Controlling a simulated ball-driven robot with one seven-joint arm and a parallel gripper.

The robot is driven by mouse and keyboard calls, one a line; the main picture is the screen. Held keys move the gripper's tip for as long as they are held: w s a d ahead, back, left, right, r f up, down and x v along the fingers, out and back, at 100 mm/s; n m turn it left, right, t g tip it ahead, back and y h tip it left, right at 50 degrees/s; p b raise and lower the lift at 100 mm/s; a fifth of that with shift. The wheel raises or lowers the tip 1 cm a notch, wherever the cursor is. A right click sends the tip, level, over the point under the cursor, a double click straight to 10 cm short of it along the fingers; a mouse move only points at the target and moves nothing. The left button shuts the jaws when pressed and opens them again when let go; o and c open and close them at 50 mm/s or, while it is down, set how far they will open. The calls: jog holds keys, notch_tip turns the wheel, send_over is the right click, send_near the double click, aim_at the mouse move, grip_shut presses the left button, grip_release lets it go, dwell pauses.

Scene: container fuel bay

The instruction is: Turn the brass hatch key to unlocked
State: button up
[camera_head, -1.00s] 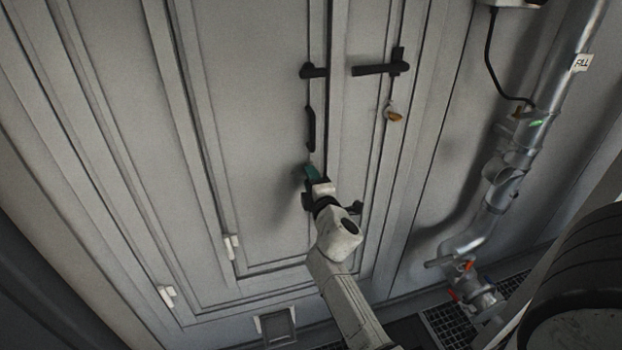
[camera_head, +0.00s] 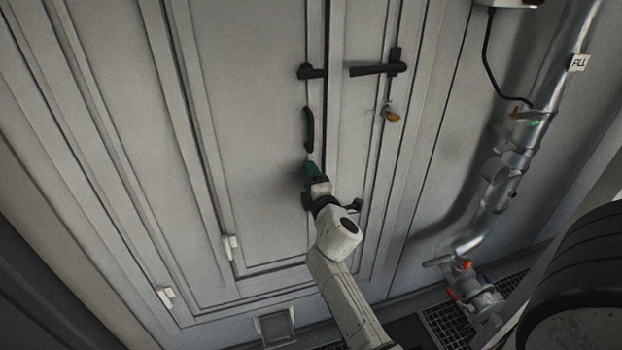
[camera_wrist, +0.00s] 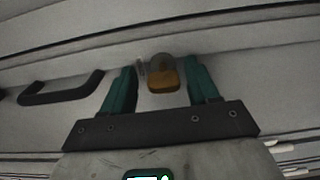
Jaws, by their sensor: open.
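A small brass-coloured piece (camera_head: 392,117) with a grey loop hangs on the right door panel, below a black lever. In the wrist view the brass piece (camera_wrist: 163,82) looks like a padlock body under a grey shackle. I cannot make out a separate key or its turned position. My gripper (camera_head: 312,167) is by the door seam, left of and lower than the brass piece. In the wrist view my gripper (camera_wrist: 162,88) is open, its teal fingers apart. The brass piece appears between them, with no visible contact; the distance is unclear.
A black vertical handle (camera_head: 309,130) is just above my gripper; black levers (camera_head: 380,69) are higher up. A metal fill pipe (camera_head: 535,130) with valves runs down the right wall. A dark tyre-like round object (camera_head: 570,270) fills the lower right.

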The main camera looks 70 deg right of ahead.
jog(key=shift+s+a, duration=0.1)
jog(key=shift+a, duration=0.15)
jog(key=b+v, duration=0.2)
jog(key=v, duration=0.8)
jog(key=shift+s+b, duration=0.2)
jog(key=shift+b, duration=0.1)
jog(key=shift+a, duration=0.1)
jog(key=s+a+f+m+g+y, duration=0.3)
jog(key=a+f+m+g+y, duration=0.4)
jog(key=a+f, duration=0.6)
jog(key=s+a+f+m+g+y, duration=0.1)
jog(key=s+a+f+y, duration=0.2)
jog(key=a, duration=0.4)
jog(key=s+a+f+g+y, duration=0.2)
jog(key=s+a+f+y, duration=0.1)
jog(key=s+a, duration=0.2)
jog(key=shift+a+m+g+y, duration=0.3)
jog(key=shift+a+m, duration=0.1)
jog(key=shift+a, duration=0.65)
